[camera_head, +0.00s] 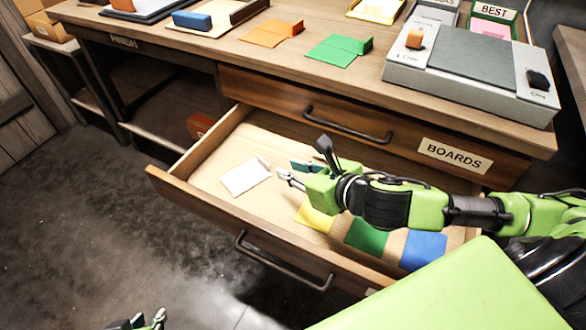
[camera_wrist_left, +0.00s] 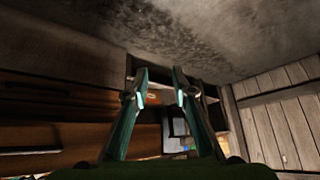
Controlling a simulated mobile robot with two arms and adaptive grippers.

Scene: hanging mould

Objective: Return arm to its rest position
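My right arm comes in from the right in the head view and reaches over the open drawer (camera_head: 205,207). Its right gripper (camera_head: 300,164) is above the drawer's inside, to the right of a white card (camera_head: 246,176). Its fingers look spread and I see nothing between them. My left gripper (camera_head: 140,321) shows only partly at the bottom edge of the head view, low in front of the drawer and over the floor. In the left wrist view, the fingers of the left gripper (camera_wrist_left: 161,74) are apart with nothing between them.
Yellow (camera_head: 314,217), green (camera_head: 366,238) and blue (camera_head: 423,250) pieces lie in the drawer below my right arm. The worktop above holds orange (camera_head: 271,34) and green (camera_head: 338,49) folded cards and a grey device (camera_head: 470,72). The floor (camera_head: 90,220) at left is clear.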

